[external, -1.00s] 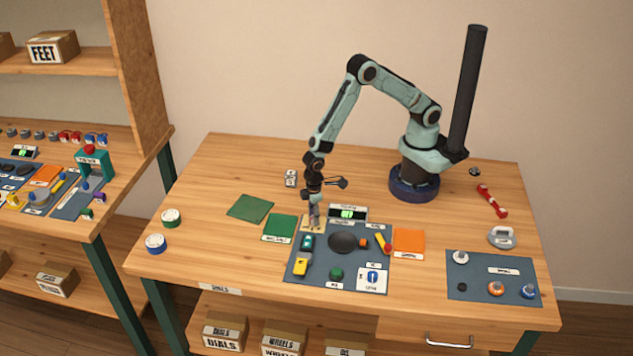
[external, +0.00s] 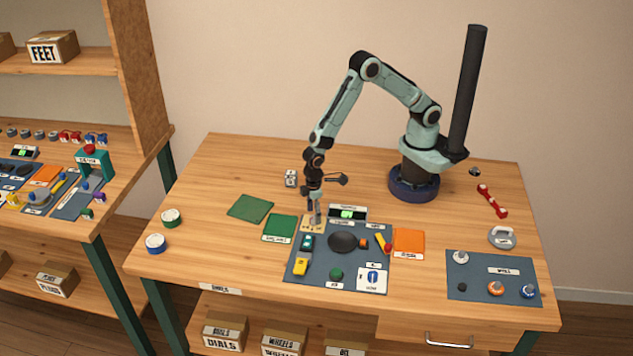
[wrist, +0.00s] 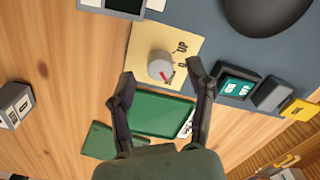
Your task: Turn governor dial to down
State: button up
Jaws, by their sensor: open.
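The governor dial (wrist: 160,66) is a round grey knob with a red pointer mark. It stands on a pale yellow plate (wrist: 143,40) with "UP" printed at one edge; the other lettering is partly hidden. The red mark points toward the lower right in the wrist view. My gripper (wrist: 161,74) is open, with one finger on each side of the knob in that view. I cannot tell whether either finger touches it. In the external view my gripper (external: 314,214) points down over the yellow plate (external: 304,225), and its fingers hide the knob.
The plate adjoins a blue-grey panel (external: 318,262) with a black dome (external: 342,242), a yellow block (external: 301,266) and other controls. A display box (external: 347,213) stands close to my gripper's right. Green mats (external: 280,227) lie to the left. The table's left front is mostly clear.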

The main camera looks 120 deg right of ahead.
notch_tip(320, 180, up, 11)
jog(key=shift+f, duration=0.15)
dwell(0.4)
notch_tip(320, 180, up, 6)
jog(key=t, duration=0.2)
send_over(313, 227)
jog(key=s+a+r+n+t, duration=0.1)
jog(key=s+a+r, duration=0.1)
jog(key=s+r, duration=0.4)
jog(key=s+a+n+g, duration=0.2)
jog(key=s+a+g, duration=0.1)
jog(key=s, duration=1.6)
jog(key=shift+s+f+n+y, duration=0.3)
jog(key=shift+f+n+y, duration=0.1)
dwell(0.4)
